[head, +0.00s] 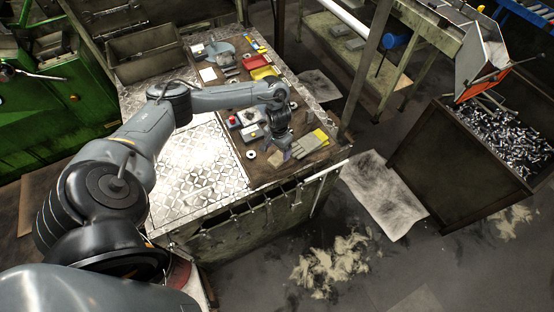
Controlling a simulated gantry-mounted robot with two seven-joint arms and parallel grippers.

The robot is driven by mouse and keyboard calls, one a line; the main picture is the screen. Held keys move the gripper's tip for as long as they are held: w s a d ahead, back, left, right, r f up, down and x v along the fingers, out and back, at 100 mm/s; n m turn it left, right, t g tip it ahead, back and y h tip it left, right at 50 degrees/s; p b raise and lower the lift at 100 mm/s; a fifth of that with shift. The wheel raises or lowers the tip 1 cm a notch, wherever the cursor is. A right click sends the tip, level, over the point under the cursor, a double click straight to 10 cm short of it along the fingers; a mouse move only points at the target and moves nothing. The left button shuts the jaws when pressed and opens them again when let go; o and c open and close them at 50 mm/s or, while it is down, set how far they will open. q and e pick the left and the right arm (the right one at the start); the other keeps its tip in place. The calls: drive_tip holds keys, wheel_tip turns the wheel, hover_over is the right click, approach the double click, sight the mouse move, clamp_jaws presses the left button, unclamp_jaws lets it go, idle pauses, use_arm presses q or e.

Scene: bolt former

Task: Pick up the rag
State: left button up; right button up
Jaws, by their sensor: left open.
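My left gripper (279,152) points down over the dark work mat at the near right part of the bench. It is open, and no object shows between its fingers. Just to its right lies a soft grey piece with a yellow end (309,145), which looks like a work glove or cloth. At the far end of the bench lies a crumpled blue-grey piece (217,49) that may be the rag; it is too small to be sure. My left gripper is well apart from that piece. My right gripper is out of view.
A bin of bolts (505,130) stands right. A green machine (60,100) stands left. A post (366,70) rises beside the bench.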

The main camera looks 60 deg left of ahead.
sight(279, 156)
use_arm(q)
drive_tip(key=shift+w+d+f, duration=0.1)
drive_tip(key=shift+d+f, duration=0.05)
drive_tip(key=shift+f, duration=2.3)
drive_tip(key=c, duration=1.1)
